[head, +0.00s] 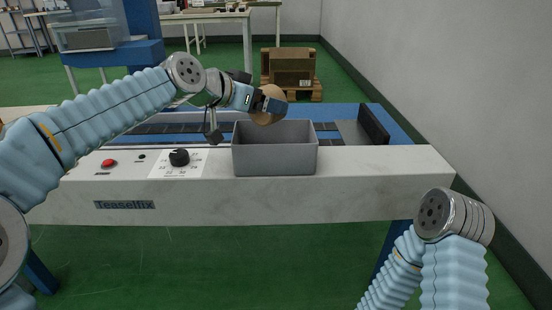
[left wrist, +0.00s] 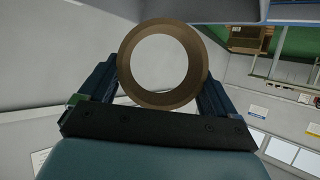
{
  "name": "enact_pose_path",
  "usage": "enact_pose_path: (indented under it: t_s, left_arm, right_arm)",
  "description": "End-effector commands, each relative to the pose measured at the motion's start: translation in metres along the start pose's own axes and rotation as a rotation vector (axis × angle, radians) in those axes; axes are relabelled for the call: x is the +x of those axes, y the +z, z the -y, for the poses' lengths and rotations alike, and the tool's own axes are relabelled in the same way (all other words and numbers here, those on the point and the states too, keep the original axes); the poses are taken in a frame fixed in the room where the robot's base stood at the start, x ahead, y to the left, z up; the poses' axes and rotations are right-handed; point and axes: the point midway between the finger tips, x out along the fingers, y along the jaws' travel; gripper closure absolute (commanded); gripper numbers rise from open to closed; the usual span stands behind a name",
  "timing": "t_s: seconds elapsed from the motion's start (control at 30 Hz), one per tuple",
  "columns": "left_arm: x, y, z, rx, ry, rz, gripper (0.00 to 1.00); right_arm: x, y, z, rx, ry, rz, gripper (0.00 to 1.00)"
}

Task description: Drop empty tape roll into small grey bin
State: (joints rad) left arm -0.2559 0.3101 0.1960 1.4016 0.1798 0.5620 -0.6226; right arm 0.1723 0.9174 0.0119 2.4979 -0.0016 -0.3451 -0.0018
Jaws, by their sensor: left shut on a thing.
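The empty tape roll (head: 268,118) is a brown cardboard ring. My left gripper (head: 267,104) is shut on it and holds it above the small grey bin. In the left wrist view the roll (left wrist: 125,70) sits between the two dark fingers of the left gripper (left wrist: 160,80), with its open centre facing the camera. The small grey bin (head: 275,160) is an open rectangular box standing on the front of the machine; the part of its inside that shows looks empty. My right arm is at the lower right of the head view, but its gripper is out of view.
The white machine (head: 380,183) has a red button (head: 109,163) and a black knob (head: 179,157) left of the bin. A dark upright plate (head: 374,124) stands right of it. A cardboard box (head: 292,71) on a pallet is behind.

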Motion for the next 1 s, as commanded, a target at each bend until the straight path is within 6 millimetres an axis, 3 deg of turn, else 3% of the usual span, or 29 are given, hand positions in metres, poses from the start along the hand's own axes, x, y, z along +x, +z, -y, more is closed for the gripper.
enact_pose_path:
  t_s: [0.27,0.3,0.33,0.67,0.77,1.0]
  left_arm:
    - [0.001,0.003,0.0,0.001,0.0,0.0,0.38]
    - [0.001,0.003,0.0,0.001,0.0,0.0,0.05]
    - [0.001,0.003,0.0,0.001,0.0,0.0,0.0]
    - [-0.006,0.002,0.001,0.001,-0.002,-0.001,0.0]
    - [-0.022,0.002,0.001,0.001,-0.003,-0.002,0.0]
    - [-0.081,0.002,0.001,0.001,-0.005,-0.003,0.0]
  right_arm:
    - [0.002,0.0,0.0,0.0,-0.001,-0.001,1.0]
    - [0.002,0.0,-0.001,0.0,-0.001,-0.001,1.0]
    - [0.002,0.0,-0.001,0.0,-0.001,-0.001,1.0]
    - [0.002,0.0,-0.001,0.0,-0.001,-0.001,1.0]
    - [0.003,0.0,-0.001,0.0,-0.001,-0.001,1.0]
    - [0.003,0.0,-0.001,0.0,-0.001,-0.001,1.0]
